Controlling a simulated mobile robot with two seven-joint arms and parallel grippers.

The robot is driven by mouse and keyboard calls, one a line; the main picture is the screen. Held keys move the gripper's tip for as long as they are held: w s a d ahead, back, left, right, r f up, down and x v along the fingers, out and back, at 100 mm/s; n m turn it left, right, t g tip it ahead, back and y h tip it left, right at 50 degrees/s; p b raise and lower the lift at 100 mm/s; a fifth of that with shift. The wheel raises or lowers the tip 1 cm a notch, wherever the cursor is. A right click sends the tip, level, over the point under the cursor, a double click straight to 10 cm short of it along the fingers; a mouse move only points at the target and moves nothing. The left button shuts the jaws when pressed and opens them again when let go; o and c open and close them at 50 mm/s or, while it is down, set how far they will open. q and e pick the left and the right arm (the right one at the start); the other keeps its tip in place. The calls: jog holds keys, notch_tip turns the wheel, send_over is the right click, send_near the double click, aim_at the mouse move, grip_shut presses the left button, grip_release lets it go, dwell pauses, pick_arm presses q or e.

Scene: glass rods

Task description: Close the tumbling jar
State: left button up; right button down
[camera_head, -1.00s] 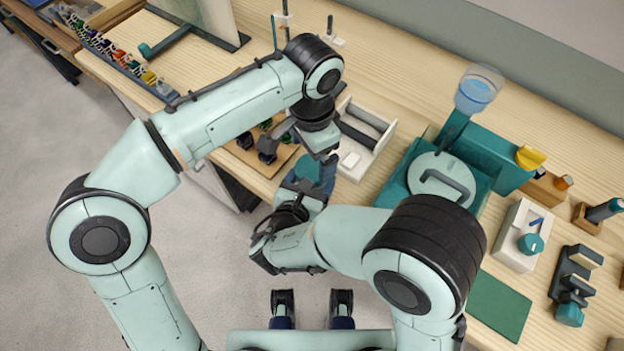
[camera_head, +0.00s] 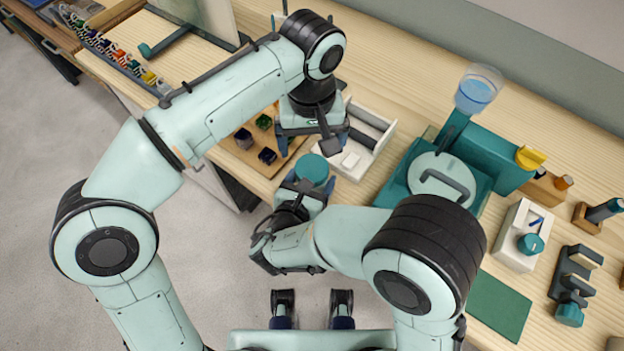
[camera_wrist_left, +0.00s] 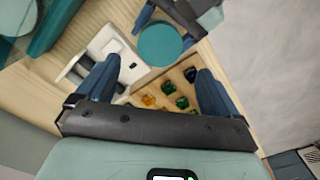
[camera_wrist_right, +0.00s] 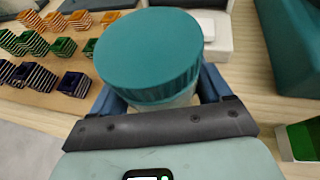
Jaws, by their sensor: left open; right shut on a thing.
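The tumbling jar wears a round teal lid (camera_head: 312,169), which also shows in the left wrist view (camera_wrist_left: 165,45). In the right wrist view the ribbed lid (camera_wrist_right: 150,55) sits on top of the jar's pale body (camera_wrist_right: 170,101), most of which is hidden. My right gripper (camera_head: 307,193) is shut on the jar and holds it upright off the front edge of the table. My left gripper (camera_head: 312,143) is open and empty, above and behind the lid in the head view, apart from it.
A wooden board with several coloured blocks (camera_wrist_right: 75,84) lies left of the jar. A teal machine with a round handled lid (camera_head: 437,172) is to the right. A green mat (camera_head: 500,306) lies at the front right.

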aim_at(312, 167)
pick_arm(q)
jog(key=shift+r+n, duration=0.1)
jog(key=shift+n, duration=0.3)
jog(key=shift+f, duration=4.05)
jog(key=c, duration=1.1)
jog(key=m, duration=0.5)
jog(key=shift+m, duration=0.3)
jog(key=m, duration=0.8)
